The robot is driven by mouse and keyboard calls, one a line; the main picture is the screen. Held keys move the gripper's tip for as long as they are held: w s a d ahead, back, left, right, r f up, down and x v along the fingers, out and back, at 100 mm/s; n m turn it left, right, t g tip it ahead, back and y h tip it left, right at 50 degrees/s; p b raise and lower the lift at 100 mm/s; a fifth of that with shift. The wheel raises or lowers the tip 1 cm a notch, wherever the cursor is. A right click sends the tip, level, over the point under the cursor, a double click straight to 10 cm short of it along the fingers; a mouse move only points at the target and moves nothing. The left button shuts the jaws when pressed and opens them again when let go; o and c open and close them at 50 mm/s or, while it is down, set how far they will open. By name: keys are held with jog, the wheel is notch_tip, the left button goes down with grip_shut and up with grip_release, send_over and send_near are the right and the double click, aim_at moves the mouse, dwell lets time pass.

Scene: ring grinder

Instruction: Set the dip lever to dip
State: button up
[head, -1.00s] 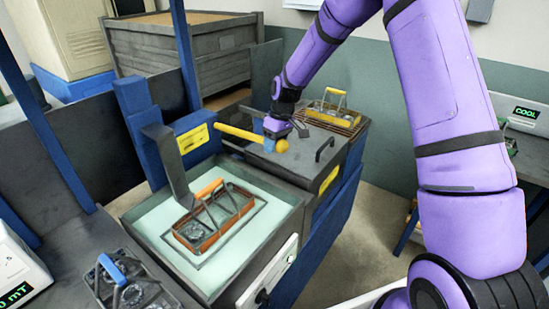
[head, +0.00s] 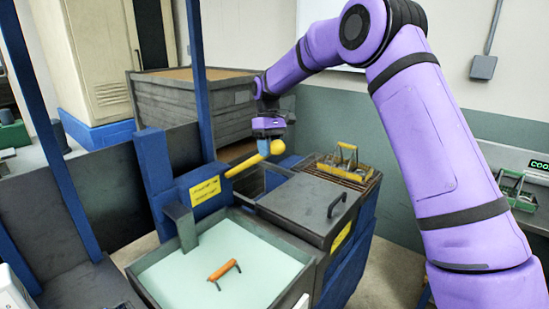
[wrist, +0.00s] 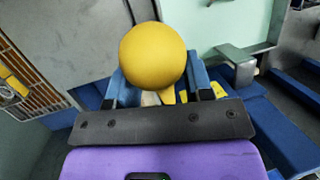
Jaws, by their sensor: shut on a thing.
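The dip lever (head: 243,166) is a yellow bar with a round ball knob, mounted by the blue post. It slants up to the right. My gripper (head: 264,146) is shut on the lever close behind the knob. In the wrist view, the yellow knob (wrist: 153,55) sits in front of my blue fingers and hides part of the grip. In the pale liquid of the front tank (head: 160,262), only the orange handle (head: 224,269) of the basket shows above the surface. The basket body is hidden below. A grey hanger arm (head: 183,228) enters the tank at the back.
A yellow label plate (head: 205,190) is on the blue post. Behind the tank is a dark compartment with a grey handled lid (head: 308,208). A basket with a yellow handle (head: 346,163) stands on a rack at the right. A wooden-topped crate (head: 190,105) stands behind.

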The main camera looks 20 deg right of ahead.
jog(key=shift+w+r, duration=0.15)
jog(key=shift+r, duration=0.15)
jog(key=o, duration=1)
jog(key=v, duration=1)
jog(key=shift+r, duration=0.35)
